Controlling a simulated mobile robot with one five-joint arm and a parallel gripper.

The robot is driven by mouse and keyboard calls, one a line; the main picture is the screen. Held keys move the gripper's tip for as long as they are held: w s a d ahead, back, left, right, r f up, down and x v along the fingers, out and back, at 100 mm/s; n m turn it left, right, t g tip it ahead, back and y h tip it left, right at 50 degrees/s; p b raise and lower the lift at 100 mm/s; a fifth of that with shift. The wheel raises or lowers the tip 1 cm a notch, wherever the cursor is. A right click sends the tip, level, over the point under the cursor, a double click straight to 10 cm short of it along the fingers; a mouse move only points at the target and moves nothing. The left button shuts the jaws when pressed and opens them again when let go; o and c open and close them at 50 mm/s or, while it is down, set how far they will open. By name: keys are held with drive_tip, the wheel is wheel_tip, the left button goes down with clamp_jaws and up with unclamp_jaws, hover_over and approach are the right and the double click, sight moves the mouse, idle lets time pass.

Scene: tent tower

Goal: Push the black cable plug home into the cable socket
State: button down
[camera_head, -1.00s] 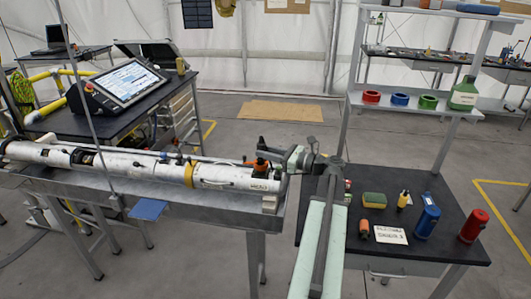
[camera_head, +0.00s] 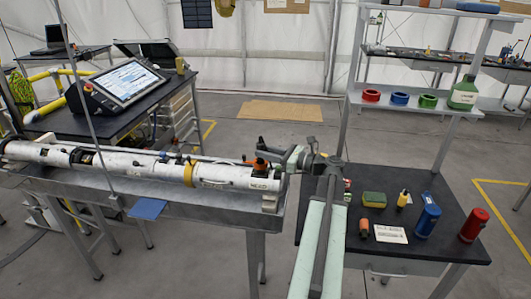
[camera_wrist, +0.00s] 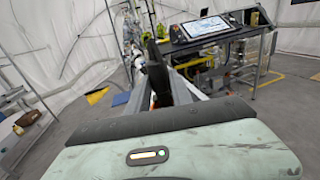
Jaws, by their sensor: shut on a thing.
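My gripper (camera_head: 265,152) is at the right end of the long white tube (camera_head: 224,175), just above its top, beside a small orange part (camera_head: 257,163). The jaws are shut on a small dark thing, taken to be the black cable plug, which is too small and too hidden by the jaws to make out. In the wrist view a dark upright shape (camera_wrist: 157,72) stands ahead of the pale green gripper body. The cable socket cannot be told apart; whether plug and socket touch cannot be seen.
The tube lies on a grey metal bench (camera_head: 225,212). A black table (camera_head: 400,255) at right holds a sponge (camera_head: 374,200), a blue bottle (camera_head: 427,220) and a red can (camera_head: 473,225). A shelf post (camera_head: 349,85) rises behind my arm. A desk with a screen (camera_head: 130,82) stands behind left.

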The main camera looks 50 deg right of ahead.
drive_tip(key=shift+f+b, duration=1.1)
drive_tip(key=shift+f, duration=0.1)
drive_tip(key=c, duration=1.1)
unclamp_jaws()
drive_tip(key=shift+o, duration=0.2)
drive_tip(key=v, duration=0.8)
